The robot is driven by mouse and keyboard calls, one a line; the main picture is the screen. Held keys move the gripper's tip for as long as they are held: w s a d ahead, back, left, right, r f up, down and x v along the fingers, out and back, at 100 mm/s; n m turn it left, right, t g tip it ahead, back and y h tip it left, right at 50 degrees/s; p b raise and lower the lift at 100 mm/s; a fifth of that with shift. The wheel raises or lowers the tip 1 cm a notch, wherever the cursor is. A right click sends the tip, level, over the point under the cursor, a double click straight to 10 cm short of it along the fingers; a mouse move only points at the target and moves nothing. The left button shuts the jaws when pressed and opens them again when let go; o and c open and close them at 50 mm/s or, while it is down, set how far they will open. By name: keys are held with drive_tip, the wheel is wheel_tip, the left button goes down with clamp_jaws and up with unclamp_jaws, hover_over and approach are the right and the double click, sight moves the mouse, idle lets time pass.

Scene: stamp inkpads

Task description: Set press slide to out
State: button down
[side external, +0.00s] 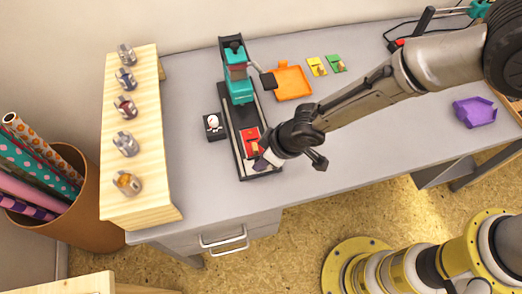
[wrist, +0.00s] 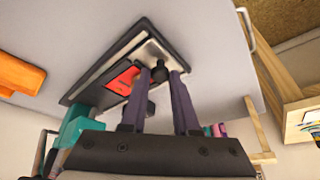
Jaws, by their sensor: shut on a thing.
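The press (side external: 238,80) is teal and stands at the back end of a long dark base (side external: 232,128) on the grey desk. A red pad (side external: 251,138) sits towards the front end of the base, clear of the press head; it also shows in the wrist view (wrist: 120,79). My gripper (side external: 262,163) is at the front end of the base, low over it. In the wrist view its dark fingers (wrist: 160,77) close on a black knob (wrist: 160,71) at the slide's end, beside a silver plate (wrist: 152,52). My gripper hides part of the slide in the side view.
A small black box with a round white top (side external: 213,124) stands left of the base. An orange tray (side external: 292,83), yellow and green pads (side external: 317,66) and a purple tray (side external: 474,112) lie to the right. A wooden rack (side external: 135,190) with several stamps stands at left.

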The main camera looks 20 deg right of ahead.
drive_tip(key=shift+s, duration=0.25)
drive_tip(key=c, duration=0.9)
unclamp_jaws()
drive_tip(key=shift+o, duration=1.2)
drive_tip(key=shift+r, duration=0.1)
drive_tip(key=v, duration=1.3)
drive_tip(key=shift+r, duration=0.35)
drive_tip(key=shift+s+d, duration=0.1)
